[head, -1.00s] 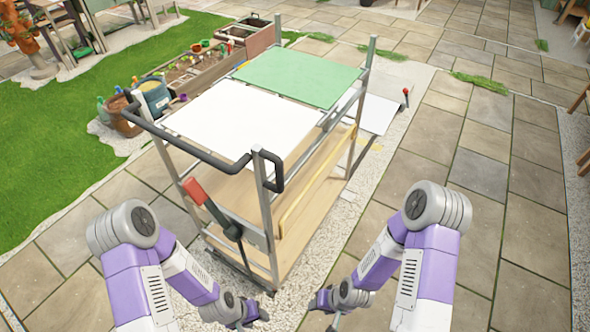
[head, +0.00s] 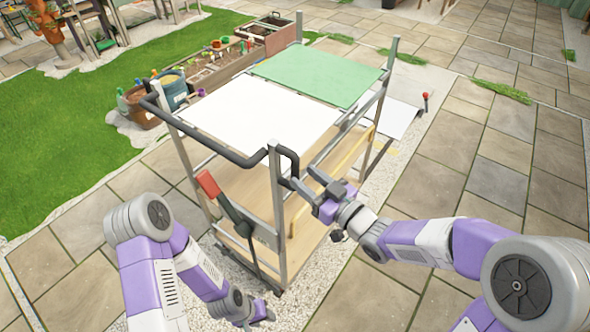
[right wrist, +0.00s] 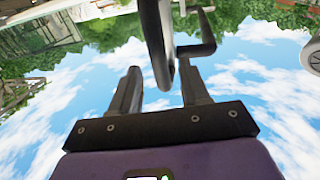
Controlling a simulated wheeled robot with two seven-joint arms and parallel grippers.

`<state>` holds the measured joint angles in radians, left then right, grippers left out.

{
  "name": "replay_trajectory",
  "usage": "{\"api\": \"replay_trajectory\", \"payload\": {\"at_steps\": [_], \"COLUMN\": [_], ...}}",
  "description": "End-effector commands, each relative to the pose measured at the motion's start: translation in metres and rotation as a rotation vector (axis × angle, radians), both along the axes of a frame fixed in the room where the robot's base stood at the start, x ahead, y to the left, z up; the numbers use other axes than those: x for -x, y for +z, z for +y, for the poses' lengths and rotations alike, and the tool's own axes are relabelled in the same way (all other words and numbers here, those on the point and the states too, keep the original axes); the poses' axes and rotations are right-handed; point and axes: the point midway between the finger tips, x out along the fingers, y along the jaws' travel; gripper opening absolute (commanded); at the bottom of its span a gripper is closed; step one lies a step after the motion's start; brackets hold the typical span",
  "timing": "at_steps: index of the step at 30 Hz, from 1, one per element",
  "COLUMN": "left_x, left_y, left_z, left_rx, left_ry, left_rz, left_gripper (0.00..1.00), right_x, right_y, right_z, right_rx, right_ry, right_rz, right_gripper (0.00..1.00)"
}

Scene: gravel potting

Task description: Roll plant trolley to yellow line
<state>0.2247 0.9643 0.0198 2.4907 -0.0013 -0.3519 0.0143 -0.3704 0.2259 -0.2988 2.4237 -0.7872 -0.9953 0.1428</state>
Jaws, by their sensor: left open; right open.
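The plant trolley (head: 277,210) stands on gravel between paving slabs. It has a grey metal frame, a white top panel (head: 258,116), a green top panel (head: 318,75) and a wooden lower shelf. Its black push handle (head: 212,142) is at the near end. A red-tipped lever (head: 208,183) leans at that end. My right gripper (head: 306,178) is open beside the handle's right end; in the right wrist view the black handle (right wrist: 157,45) shows between its open fingers (right wrist: 160,80). My left gripper (head: 265,309) is low, near the trolley's front foot, open and empty.
Pots and tools (head: 150,98) and a wooden planter box (head: 225,65) stand left of the trolley, beside the lawn (head: 60,140). A white sloped panel (head: 392,118) with a red-knobbed lever (head: 426,98) is behind it. Open paving (head: 480,180) lies to the right.

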Motion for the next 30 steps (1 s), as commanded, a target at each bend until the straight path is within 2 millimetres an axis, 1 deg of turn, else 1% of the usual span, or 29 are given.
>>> {"api": "replay_trajectory", "payload": {"at_steps": [1,3,9,12,19,20,28,30], "left_x": [0.0,0.0,0.0,0.0,0.0,0.0,0.0,0.0], "left_y": [-0.001,-0.002,-0.003,-0.004,-0.003,-0.003,-0.003,-0.003], "left_z": [0.0,0.0,0.0,0.0,0.0,0.0,0.0,0.0], "left_rx": [0.0,0.0,0.0,0.0,0.0,0.0,0.0,0.0], "left_ry": [0.0,0.0,0.0,0.0,0.0,0.0,0.0,0.0], "left_rz": [0.0,0.0,0.0,0.0,0.0,0.0,0.0,0.0], "left_gripper": [0.46,0.46,0.46,0.46,0.46,0.46,0.46,0.46], "right_x": [-0.006,-0.014,-0.031,-0.034,-0.034,-0.034,-0.034,-0.034], "right_y": [-0.001,-0.001,-0.001,0.0,0.0,0.0,-0.001,-0.001], "right_z": [0.007,0.015,0.028,0.031,0.031,0.031,0.031,0.031], "right_rx": [0.001,0.001,0.002,0.001,0.001,0.001,0.001,0.001], "right_ry": [0.003,0.003,-0.001,-0.002,-0.003,-0.003,-0.003,-0.003], "right_rz": [0.0,0.0,0.002,0.002,0.002,0.002,0.002,0.002], "right_gripper": [0.46,0.46,0.46,0.46,0.46,0.43,0.01,0.0]}}
